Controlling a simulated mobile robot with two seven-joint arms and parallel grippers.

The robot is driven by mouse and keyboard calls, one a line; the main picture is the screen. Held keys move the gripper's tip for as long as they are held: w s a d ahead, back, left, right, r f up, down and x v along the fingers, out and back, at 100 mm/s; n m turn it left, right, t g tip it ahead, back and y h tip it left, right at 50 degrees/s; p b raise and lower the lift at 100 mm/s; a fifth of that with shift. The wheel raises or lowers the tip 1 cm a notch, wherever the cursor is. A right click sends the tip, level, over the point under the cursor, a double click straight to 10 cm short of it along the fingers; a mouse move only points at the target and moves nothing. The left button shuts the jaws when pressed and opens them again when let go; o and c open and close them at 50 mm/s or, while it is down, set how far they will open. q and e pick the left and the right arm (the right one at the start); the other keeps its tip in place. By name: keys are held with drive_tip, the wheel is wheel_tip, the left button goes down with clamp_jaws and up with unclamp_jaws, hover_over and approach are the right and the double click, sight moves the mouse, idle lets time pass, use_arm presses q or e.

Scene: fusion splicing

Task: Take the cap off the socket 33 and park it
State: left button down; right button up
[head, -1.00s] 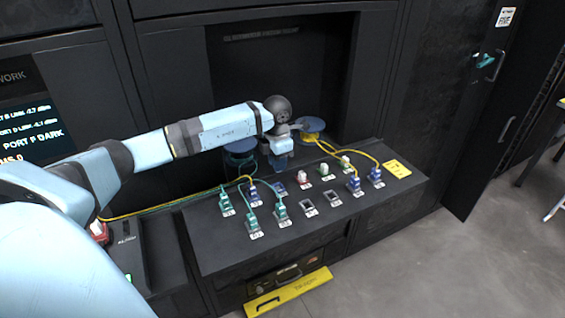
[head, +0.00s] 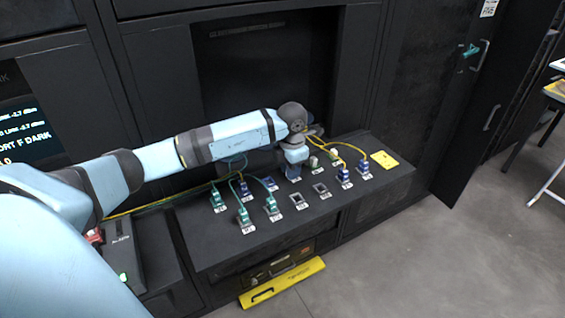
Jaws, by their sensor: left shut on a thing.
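My left gripper (head: 293,164) is over the sloped black socket panel (head: 275,233), at the back row of sockets. The socket labels are too small to read, so number 33 is not legible. My right gripper is not in view.
Green-blue plugs (head: 244,215) with cables stand on the left of the panel. Blue plugs with yellow cables (head: 344,174) stand on the right. Open empty sockets (head: 298,201) lie in the front middle. A yellow card (head: 384,160) lies at the right end.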

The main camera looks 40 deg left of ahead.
use_arm(q)
drive_tip(key=d, duration=0.1)
drive_tip(key=d+f, duration=0.1)
drive_tip(key=shift+d+f+b, duration=0.1)
drive_tip(key=shift+d+b, duration=0.2)
drive_tip(key=shift+d, duration=0.05)
drive_tip(key=b, duration=0.3)
hover_over(297, 200)
wheel_tip(297, 200, down, 4)
drive_tip(key=shift+f, duration=0.55)
drive_tip(key=shift+b, duration=0.45)
idle(0.5)
drive_tip(key=shift+f+b, duration=0.4)
drive_tip(key=shift+f, duration=0.2)
drive_tip(key=c, duration=0.9)
unclamp_jaws()
drive_tip(key=shift+r, duration=0.1)
